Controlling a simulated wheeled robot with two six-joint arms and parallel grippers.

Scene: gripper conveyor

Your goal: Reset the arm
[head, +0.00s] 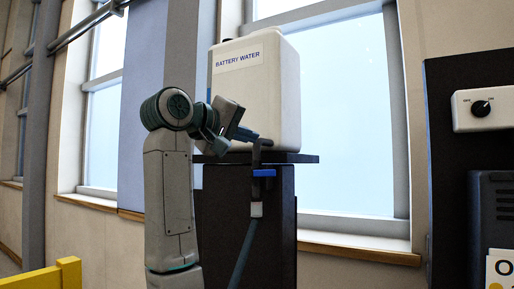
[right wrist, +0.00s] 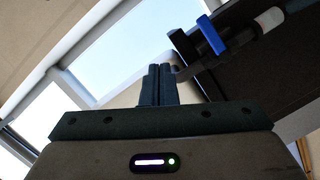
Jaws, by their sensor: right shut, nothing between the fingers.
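My right arm rises in the middle of the head view, and its gripper (head: 252,136) is in front of the lower part of a white battery water tank (head: 277,85). In the right wrist view the gripper's two fingers (right wrist: 156,84) are together with nothing between them. A dark hose fitting with a blue lever (head: 264,172) hangs at the front of the stand, just below the gripper. The blue lever (right wrist: 213,36) also shows in the right wrist view, above and right of the fingertips. Whether the fingers touch the fitting is unclear. My left gripper is not in view.
The tank stands on a dark stand (head: 282,215). A hose (head: 243,250) runs down its front. Windows (head: 345,110) are behind. At right is a dark panel with a white knob box (head: 484,108). A yellow rail (head: 42,278) is at lower left.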

